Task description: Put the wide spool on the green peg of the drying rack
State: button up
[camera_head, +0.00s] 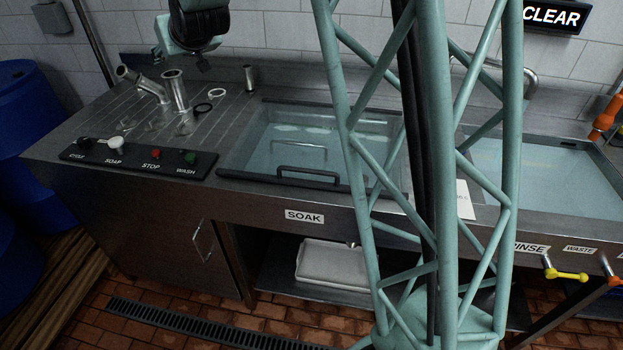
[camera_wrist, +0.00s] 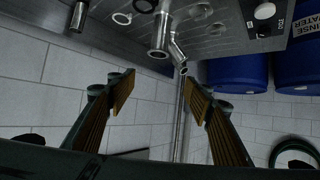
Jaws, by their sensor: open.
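My gripper (camera_wrist: 160,77) is open and empty in the wrist view, its two ribbed fingers spread apart. Beyond the fingertips is a shiny, branched metal fitting with flanged ends (camera_wrist: 160,38), standing on the counter. In the head view this fitting (camera_head: 178,92) is at the back left, with one upright arm and one slanting left. A small upright metal cylinder (camera_head: 249,78) stands to its right, also in the wrist view (camera_wrist: 78,17). I cannot tell whether either is the wide spool. I make out no drying rack or green peg.
A white ring (camera_head: 217,92) and black ring (camera_head: 203,108) lie beside the fitting. The button panel (camera_head: 137,159) is at the counter's front left. The soak basin (camera_head: 300,185) has a handled clear lid. My lattice column blocks the middle. Blue barrels (camera_head: 30,105) stand left.

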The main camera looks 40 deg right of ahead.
jog(key=s+r+g, duration=0.2)
jog(key=s+r, duration=0.1)
jog(key=s, duration=1.3)
jog(key=s+r+g, duration=0.2)
jog(key=s, duration=1.3)
jog(key=s+f+g, duration=0.2)
jog(key=s, duration=1.4)
jog(key=s+f+g, duration=0.2)
jog(key=s, duration=1.5)
jog(key=shift+a+g, duration=0.3)
jog(key=shift+a, duration=0.05)
jog(key=shift+o, duration=0.9)
